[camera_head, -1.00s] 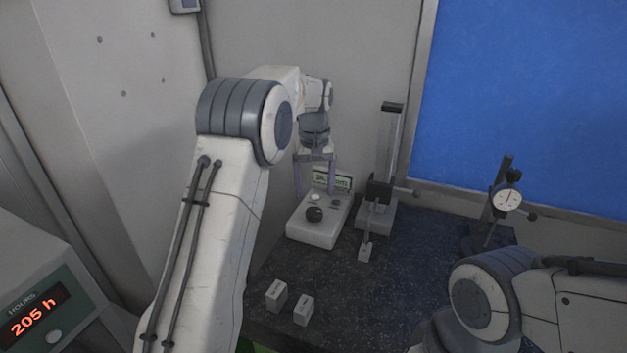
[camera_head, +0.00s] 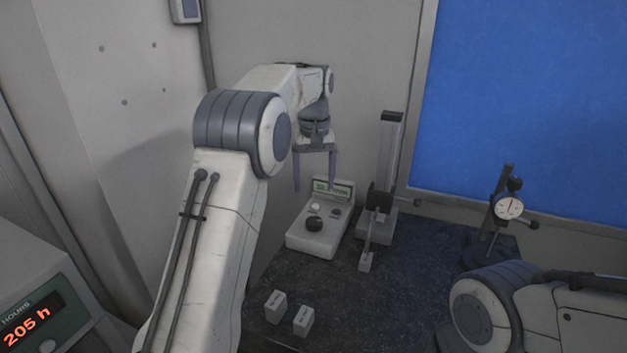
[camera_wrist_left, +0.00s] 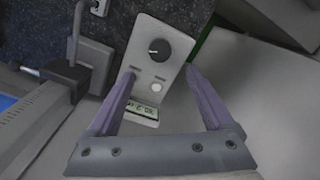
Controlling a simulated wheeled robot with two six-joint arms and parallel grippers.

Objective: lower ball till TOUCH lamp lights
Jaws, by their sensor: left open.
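A pale control box (camera_head: 303,243) stands at the back of the dark bench. It has a black knob (camera_head: 313,225), a white round button or lamp (camera_head: 316,206) and a small green display (camera_head: 340,191), whose text is too blurred to read. In the left wrist view the knob (camera_wrist_left: 159,48) and white round part (camera_wrist_left: 156,87) show between my fingers. My left gripper (camera_head: 314,187) is open and empty above the box. A stand with a tall column (camera_head: 392,150) and dark carriage (camera_head: 379,198) is right of the box. I cannot make out the ball.
Two small pale blocks (camera_head: 276,305) lie at the bench's front left. A dial gauge (camera_head: 508,207) stands at the right. My right arm is at lower right, its gripper out of view. The middle bench is clear.

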